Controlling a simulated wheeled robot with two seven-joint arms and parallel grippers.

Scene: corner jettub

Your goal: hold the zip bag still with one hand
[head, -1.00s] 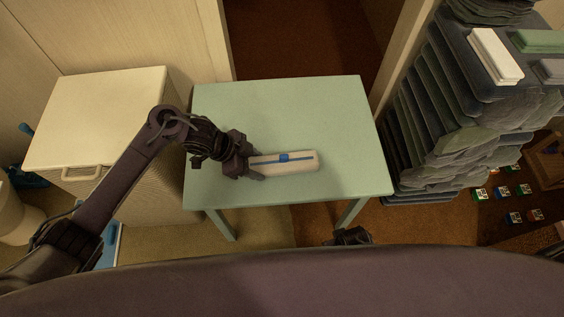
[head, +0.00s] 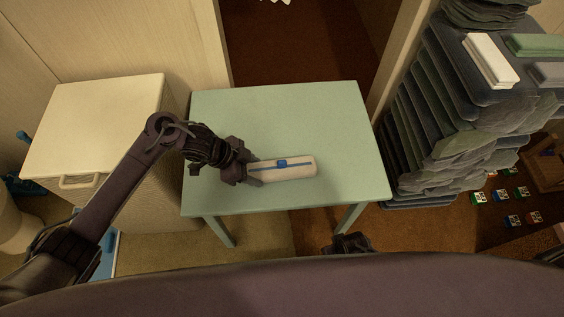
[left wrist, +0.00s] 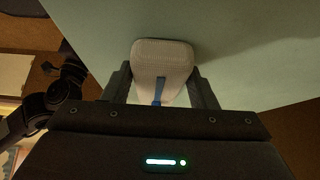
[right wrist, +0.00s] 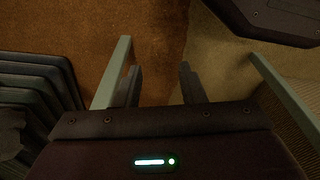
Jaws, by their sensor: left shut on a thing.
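The zip bag (head: 298,169) is a white, long pouch with a blue strip along it and a blue slider (head: 281,163) near its middle. It lies on the pale green table (head: 320,115). My left gripper (head: 252,172) is shut on the bag's left end; the fingers hide that end. In the left wrist view the bag (left wrist: 163,58) sits between the fingers, its blue strip running toward the palm. My right gripper (head: 348,243) is low, off the table's front edge. In the right wrist view its fingers (right wrist: 160,72) stand apart with nothing between them.
A cream cabinet (head: 95,120) stands left of the table. A tall stack of dark folded cloths (head: 435,130) stands close on the right, with a white box (head: 490,60) on top. Small coloured boxes (head: 500,197) lie at far right. The table's back and right are clear.

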